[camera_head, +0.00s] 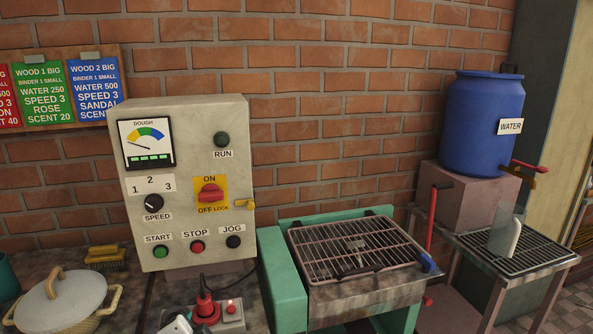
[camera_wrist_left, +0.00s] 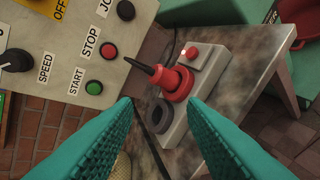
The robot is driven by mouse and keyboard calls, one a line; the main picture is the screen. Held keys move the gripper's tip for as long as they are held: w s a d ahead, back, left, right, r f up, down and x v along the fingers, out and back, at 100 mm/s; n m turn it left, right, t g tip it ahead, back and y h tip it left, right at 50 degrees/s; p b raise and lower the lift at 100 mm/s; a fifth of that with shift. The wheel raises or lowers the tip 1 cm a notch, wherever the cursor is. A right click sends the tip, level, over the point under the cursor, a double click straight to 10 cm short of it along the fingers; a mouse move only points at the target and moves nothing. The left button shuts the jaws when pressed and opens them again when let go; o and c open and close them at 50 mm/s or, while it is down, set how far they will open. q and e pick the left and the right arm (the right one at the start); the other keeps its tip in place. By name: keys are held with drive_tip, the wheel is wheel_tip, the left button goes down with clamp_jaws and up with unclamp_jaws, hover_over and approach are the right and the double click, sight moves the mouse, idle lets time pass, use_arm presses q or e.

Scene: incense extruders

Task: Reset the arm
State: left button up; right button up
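My left gripper (camera_wrist_left: 162,103) shows two teal fingers spread apart in the left wrist view, with nothing held between them. A small part of my left gripper (camera_head: 180,326) shows at the bottom edge of the head view, beside the grey socket box. A red plug (camera_wrist_left: 176,82) with a black cable stands in the grey socket box (camera_wrist_left: 207,67), beyond the fingertips and apart from them. The plug also shows in the head view (camera_head: 205,308). My right gripper is in neither view.
The control panel (camera_head: 187,180) stands behind the socket box. A lidded pot (camera_head: 62,302) and a yellow brush (camera_head: 105,257) are at left. A grated machine (camera_head: 360,250) is right of the panel. A blue water barrel (camera_head: 482,125) stands farther right.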

use_arm(q)
drive_tip(key=s+f+n+g+h, duration=0.1)
drive_tip(key=s+f+n+g, duration=0.25)
drive_tip(key=s, duration=0.65)
drive_tip(key=s+d+f+n+g+h, duration=0.15)
drive_tip(key=s+f, duration=0.35)
drive_tip(key=s, duration=0.5)
drive_tip(key=s+f+n+g+h, duration=0.1)
drive_tip(key=s+f+n+g, duration=0.3)
drive_tip(key=s, duration=0.5)
wheel_tip(320, 180, down, 26)
drive_tip(key=m+g, duration=0.1)
drive_tip(key=m, duration=0.1)
drive_tip(key=s+a+f+g, duration=0.1)
drive_tip(key=s+a+f, duration=0.2)
drive_tip(key=s+f, duration=1.4)
drive_tip(key=shift+s, duration=0.35)
drive_tip(key=shift+f+y, duration=0.1)
drive_tip(key=shift+y, duration=0.15)
